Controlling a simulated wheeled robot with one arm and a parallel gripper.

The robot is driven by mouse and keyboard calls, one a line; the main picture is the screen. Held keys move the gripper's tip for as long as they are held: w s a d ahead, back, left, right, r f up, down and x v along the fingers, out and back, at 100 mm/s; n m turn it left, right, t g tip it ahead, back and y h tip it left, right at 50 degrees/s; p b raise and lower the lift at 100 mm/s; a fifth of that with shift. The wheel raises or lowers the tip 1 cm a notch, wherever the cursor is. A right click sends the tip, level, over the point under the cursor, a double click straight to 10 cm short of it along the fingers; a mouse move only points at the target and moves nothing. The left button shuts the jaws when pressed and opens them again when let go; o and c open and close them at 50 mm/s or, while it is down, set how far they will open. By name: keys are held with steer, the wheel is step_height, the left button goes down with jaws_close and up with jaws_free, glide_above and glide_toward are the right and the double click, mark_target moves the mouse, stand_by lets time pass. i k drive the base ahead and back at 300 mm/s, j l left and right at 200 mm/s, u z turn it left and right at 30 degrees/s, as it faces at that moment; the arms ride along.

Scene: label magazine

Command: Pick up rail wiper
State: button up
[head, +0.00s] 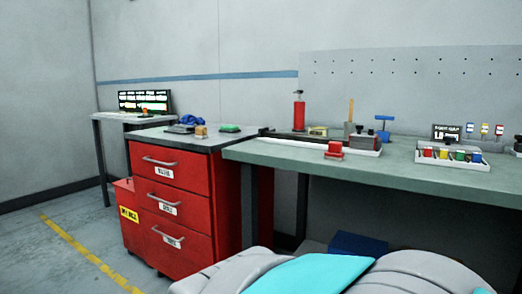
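I cannot tell for sure which item is the rail wiper. On the green workbench (440,179), a white tray (290,144) lies along the back. At its right end stand a grey block with an upright wooden handle (350,112), a dark block (361,139) and a blue-handled tool (384,127). A small red item (334,150) sits at the front edge of this tray. All of these are small in the head view, and their details are unclear. My gripper is not in view.
A red drawer cabinet (190,222) stands left of the workbench with blue and green items on top. Bench surface between tray and rack is clear.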

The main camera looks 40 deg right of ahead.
mark_target(334, 152)
steer(key=z, duration=1.7)
